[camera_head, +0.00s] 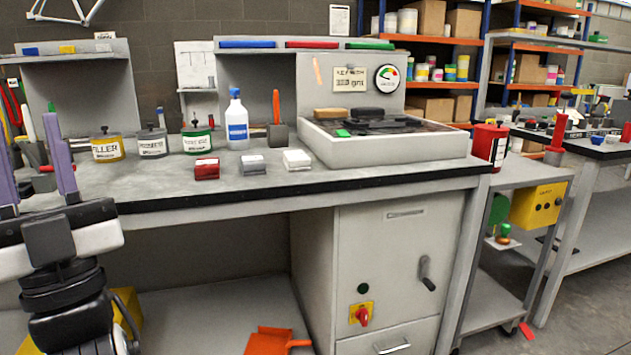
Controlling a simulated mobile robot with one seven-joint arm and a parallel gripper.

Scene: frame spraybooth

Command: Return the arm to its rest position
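My gripper (26,122) is at the far left of the head view, in front of the bench's left end. Its two purple fingers point up and stand wide apart. I see nothing held between them; a grey cup with upright tools shows behind the gap. The left finger is partly cut by the picture edge. My black and white wrist is below the fingers, in front of the bench's front edge.
The grey bench (270,190) carries labelled tins, a blue-white bottle (237,120), three small blocks and a white tray (385,148). A cabinet (385,275) stands beneath. An orange dustpan (268,341) lies low. A cart (525,172) and shelving stand at right.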

